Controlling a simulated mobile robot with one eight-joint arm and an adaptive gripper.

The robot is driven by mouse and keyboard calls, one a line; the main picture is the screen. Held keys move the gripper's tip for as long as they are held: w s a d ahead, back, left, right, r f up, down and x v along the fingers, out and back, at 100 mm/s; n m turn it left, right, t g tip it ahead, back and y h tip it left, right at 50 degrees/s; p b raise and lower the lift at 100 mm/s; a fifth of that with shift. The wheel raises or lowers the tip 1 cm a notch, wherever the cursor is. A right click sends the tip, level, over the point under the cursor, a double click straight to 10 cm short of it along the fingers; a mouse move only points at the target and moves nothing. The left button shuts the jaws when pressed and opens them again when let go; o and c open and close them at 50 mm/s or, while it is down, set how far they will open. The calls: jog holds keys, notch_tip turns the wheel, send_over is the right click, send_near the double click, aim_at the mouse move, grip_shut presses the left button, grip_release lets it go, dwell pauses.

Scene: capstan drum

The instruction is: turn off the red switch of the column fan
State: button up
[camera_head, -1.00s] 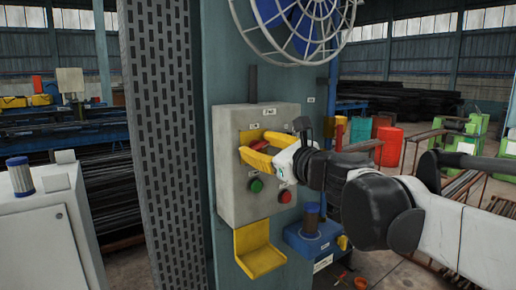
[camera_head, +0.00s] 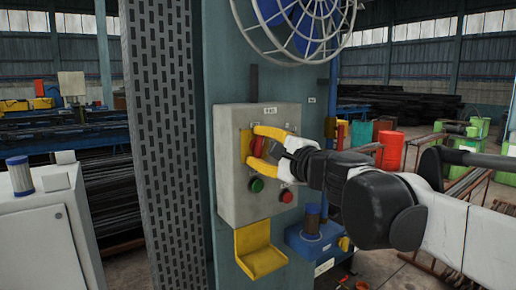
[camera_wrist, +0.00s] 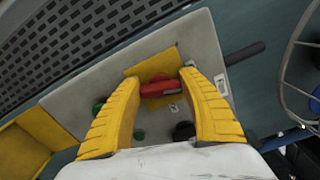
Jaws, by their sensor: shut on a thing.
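The red switch (camera_head: 257,148) sits on a yellow plate (camera_head: 245,143) on the front of a grey control box (camera_head: 232,180) on the column. In the wrist view the red switch (camera_wrist: 160,88) lies crosswise between my two yellow fingers, one at each end of its handle. My gripper (camera_head: 258,148) is shut on it; in the wrist view the fingertips (camera_wrist: 160,78) reach the yellow plate (camera_wrist: 150,65). In the head view the fingers stand one above the other and partly cover the switch. The fan (camera_head: 295,22) is above the box.
Below the switch are a green button (camera_head: 257,184) and a red button (camera_head: 285,196). A yellow bracket (camera_head: 258,253) hangs under the box, and a blue unit (camera_head: 313,240) stands to its right. A perforated dark panel (camera_head: 160,140) is at the left.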

jog(key=shift+n, duration=1.4)
jog(key=o, duration=1.2)
jog(key=shift+f, duration=0.1)
jog(key=v, duration=1.2)
jog(key=shift+w, duration=0.1)
